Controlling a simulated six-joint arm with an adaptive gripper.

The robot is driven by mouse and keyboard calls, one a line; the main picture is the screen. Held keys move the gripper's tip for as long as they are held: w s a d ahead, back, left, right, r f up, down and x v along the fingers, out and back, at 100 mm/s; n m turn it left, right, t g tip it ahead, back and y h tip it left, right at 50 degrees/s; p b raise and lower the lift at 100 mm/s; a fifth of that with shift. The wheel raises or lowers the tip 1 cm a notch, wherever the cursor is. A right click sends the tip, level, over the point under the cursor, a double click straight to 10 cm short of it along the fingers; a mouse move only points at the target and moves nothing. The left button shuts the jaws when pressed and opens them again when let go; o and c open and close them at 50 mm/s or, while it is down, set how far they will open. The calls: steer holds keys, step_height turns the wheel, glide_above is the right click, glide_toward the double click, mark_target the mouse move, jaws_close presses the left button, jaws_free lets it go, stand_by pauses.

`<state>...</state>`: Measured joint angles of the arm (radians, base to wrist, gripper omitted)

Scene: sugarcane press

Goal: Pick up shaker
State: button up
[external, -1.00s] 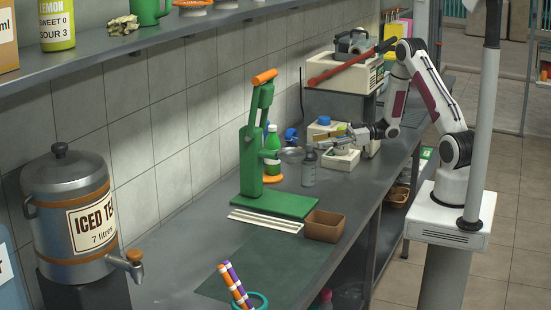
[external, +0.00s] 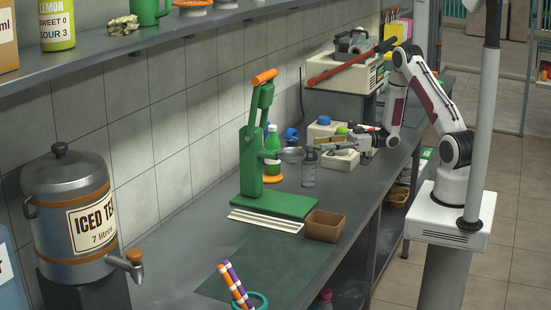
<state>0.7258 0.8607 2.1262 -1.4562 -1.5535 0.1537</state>
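A small grey bottle-like container with a dark top, which looks like the shaker (external: 309,169), stands upright on the grey counter just right of the green press. My gripper (external: 324,144) reaches in from the right, with its fingers pointing left. In the picture its tips are close to the container's top and slightly above and right of it. I cannot tell whether they touch it or how far apart they are in depth. The fingers are small here, and the gap between them is not clear.
The green press (external: 252,150) and a green bottle (external: 272,145) stand left of the container. White boxes (external: 325,130) are behind my gripper. A brown tray (external: 324,226) sits in front, near the counter edge.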

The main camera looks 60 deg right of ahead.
mark_target(309, 145)
steer(key=shift+w+a, duration=0.4)
steer(key=shift+s+a+x, duration=0.1)
steer(key=shift+a+x, duration=0.05)
steer(key=shift+x, duration=0.7)
steer(key=shift+s+a+x, duration=0.1)
steer(key=shift+s+x, duration=0.05)
steer(key=shift+x, duration=1.6)
steer(key=shift+r, duration=0.15)
jaws_close()
